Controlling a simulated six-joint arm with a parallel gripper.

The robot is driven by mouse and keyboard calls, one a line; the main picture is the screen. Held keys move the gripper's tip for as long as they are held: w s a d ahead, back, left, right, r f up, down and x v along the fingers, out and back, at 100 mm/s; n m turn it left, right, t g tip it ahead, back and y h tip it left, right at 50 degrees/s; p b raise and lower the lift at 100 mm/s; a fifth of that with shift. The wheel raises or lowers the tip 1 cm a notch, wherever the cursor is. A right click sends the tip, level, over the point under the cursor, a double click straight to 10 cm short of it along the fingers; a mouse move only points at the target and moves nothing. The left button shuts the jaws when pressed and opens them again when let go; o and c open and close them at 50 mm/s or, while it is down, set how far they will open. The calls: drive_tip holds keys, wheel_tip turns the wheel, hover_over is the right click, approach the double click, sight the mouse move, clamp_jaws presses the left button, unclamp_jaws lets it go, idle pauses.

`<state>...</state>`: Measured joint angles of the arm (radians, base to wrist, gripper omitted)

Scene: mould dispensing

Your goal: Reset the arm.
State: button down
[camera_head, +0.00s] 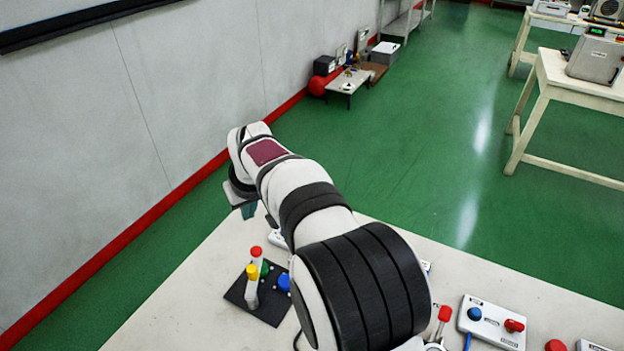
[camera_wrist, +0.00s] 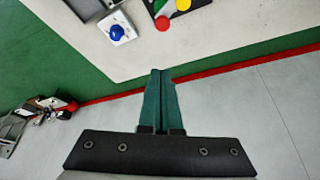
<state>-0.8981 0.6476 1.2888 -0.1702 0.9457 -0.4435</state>
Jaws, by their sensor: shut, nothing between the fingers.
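My white and black arm stretches over the table (camera_head: 200,290) toward the back left in the head view. My gripper (camera_head: 249,211) is at its far end, beyond the table's back edge. In the wrist view its two green fingers (camera_wrist: 160,72) lie together, shut with nothing between them. A black plate (camera_head: 240,293) on the table carries a white post with a yellow cap (camera_head: 252,280), one with a red cap (camera_head: 257,254), and green and blue caps. The plate also shows at the top of the wrist view (camera_wrist: 150,6). The gripper is apart from these things.
A switch box with blue and red knobs (camera_head: 494,322) and a red-handled item (camera_head: 443,318) are at the right of the table. A grey wall (camera_head: 80,170) runs along the left. Green floor (camera_head: 430,150) lies beyond the table. A box with a blue button (camera_wrist: 117,30) shows in the wrist view.

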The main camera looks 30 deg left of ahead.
drive_tip(key=w+d+r+m+h, duration=0.1)
drive_tip(key=d+r+m, duration=0.1)
drive_tip(key=d, duration=0.6)
drive_tip(key=d+r+m, duration=0.2)
drive_tip(key=d+m, duration=0.1)
drive_tip(key=d, duration=0.5)
drive_tip(key=s+d+r+m+g+h, duration=0.1)
drive_tip(key=s+d+m, duration=0.2)
drive_tip(key=d, duration=0.5)
drive_tip(key=s+d+r+m, duration=0.15)
drive_tip(key=s+d, duration=0.25)
drive_tip(key=d, duration=0.4)
drive_tip(key=s+d+f+m, duration=0.2)
drive_tip(key=s+d+m, duration=0.2)
drive_tip(key=s, duration=0.3)
drive_tip(key=s+d+f+m+g, duration=0.1)
drive_tip(key=s+d+f+m, duration=0.2)
drive_tip(key=s, duration=0.5)
drive_tip(key=shift+s+d+m+g, duration=0.15)
drive_tip(key=shift+d+m+g, duration=0.3)
drive_tip(key=shift+d, duration=0.8)
